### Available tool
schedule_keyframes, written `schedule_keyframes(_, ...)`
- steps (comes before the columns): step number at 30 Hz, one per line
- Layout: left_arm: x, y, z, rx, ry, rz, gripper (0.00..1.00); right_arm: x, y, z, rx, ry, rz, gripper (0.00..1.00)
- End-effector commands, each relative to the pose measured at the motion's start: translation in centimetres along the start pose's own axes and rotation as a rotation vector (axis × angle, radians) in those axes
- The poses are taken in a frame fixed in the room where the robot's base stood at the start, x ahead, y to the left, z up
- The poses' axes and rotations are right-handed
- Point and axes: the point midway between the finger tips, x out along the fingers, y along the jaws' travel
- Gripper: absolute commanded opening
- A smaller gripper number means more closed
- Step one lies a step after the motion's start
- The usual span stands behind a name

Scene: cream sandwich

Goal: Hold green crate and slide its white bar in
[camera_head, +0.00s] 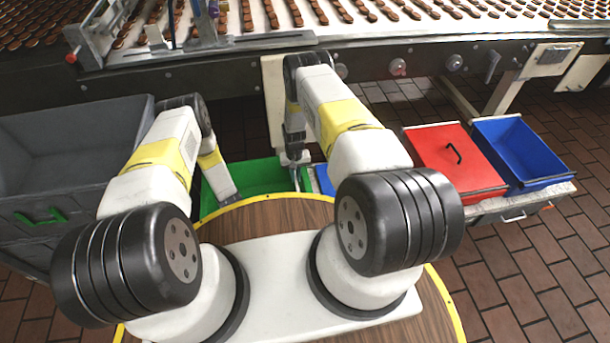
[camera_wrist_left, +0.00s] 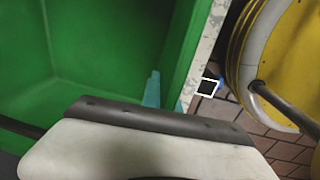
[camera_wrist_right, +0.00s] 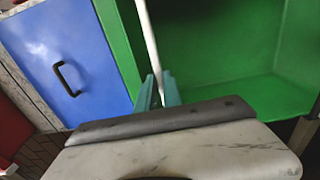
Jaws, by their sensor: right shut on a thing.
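The green crate (camera_head: 262,175) stands beyond the round wooden top, partly hidden by my arms; its inside shows in the left wrist view (camera_wrist_left: 85,60) and the right wrist view (camera_wrist_right: 235,45). My left gripper (camera_wrist_left: 168,92) is at the crate's near left part in the head view. Its teal fingers are apart, on either side of a crate wall; contact is unclear. My right gripper (camera_wrist_right: 158,92) is shut on the thin white bar (camera_wrist_right: 148,40), which runs up from between its teal fingers, over the crate's edge in that view. The bar's lower end is hidden.
A blue lid with a black handle (camera_wrist_right: 65,65) lies beside the green crate. A grey bin (camera_head: 70,140) stands at left. A red crate (camera_head: 450,160) and a blue crate (camera_head: 520,150) stand at right. The conveyor (camera_head: 400,30) runs behind.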

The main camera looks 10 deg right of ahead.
Motion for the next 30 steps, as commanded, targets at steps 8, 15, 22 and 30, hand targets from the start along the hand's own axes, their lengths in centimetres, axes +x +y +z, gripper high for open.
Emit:
schedule_keyframes(8,0.0,0.0,0.0,0.000,0.000,-0.001,0.00,0.0,-4.1,0.0,-0.001,0.001,0.001,0.00)
schedule_keyframes(15,0.0,0.0,0.1,0.000,-0.001,-0.001,0.00,0.0,-4.3,0.0,0.000,0.001,-0.001,0.00)
schedule_keyframes(22,0.0,0.0,0.1,0.001,-0.002,-0.001,0.00,0.0,-4.2,0.0,0.000,0.001,-0.001,0.33)
schedule_keyframes(30,0.0,0.0,0.1,0.002,-0.001,-0.001,0.00,-0.2,-4.1,0.0,0.000,0.001,0.000,0.33)
